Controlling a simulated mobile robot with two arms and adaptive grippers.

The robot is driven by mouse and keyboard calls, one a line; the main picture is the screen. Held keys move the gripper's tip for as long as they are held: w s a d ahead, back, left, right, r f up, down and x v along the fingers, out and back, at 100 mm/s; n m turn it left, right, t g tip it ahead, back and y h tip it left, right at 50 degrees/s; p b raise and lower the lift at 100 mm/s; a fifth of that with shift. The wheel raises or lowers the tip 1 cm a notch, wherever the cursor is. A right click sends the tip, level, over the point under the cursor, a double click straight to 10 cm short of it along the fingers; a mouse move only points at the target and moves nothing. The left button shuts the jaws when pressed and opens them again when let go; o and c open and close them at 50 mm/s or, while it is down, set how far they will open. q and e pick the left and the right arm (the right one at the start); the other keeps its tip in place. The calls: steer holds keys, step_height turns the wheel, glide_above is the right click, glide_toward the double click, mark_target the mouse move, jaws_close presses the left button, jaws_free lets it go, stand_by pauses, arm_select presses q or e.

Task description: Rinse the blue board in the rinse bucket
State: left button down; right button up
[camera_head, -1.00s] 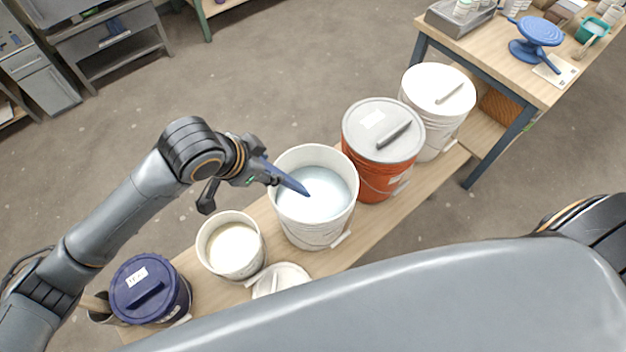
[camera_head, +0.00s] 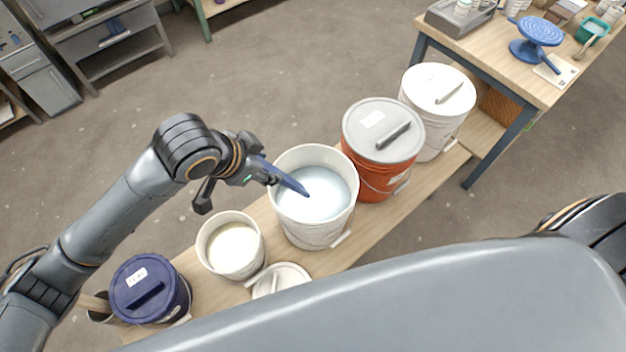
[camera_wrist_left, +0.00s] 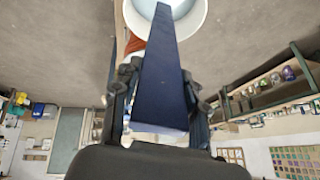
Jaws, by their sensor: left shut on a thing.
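My left gripper (camera_head: 262,178) is shut on the blue board (camera_head: 287,180) at the left rim of the open white bucket with pale bluish water (camera_head: 318,233). The board slants down to the right over the rim, and its far tip is at or just above the water; I cannot tell whether it is wet. In the left wrist view the blue board (camera_wrist_left: 160,85) runs from between the fingers of the left gripper (camera_wrist_left: 160,100) up to the white bucket (camera_wrist_left: 198,22). My right gripper is out of view.
A smaller open bucket of cream glaze (camera_head: 232,270) stands left of the water bucket, with a white lid (camera_head: 284,281) beside it. A lidded orange bucket (camera_head: 372,182) and a lidded white bucket (camera_head: 433,125) stand right. A lidded dark blue bucket (camera_head: 150,290) stands far left on the bench.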

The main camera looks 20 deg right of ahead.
arm_select(q)
steer(key=shift+r, duration=2.55)
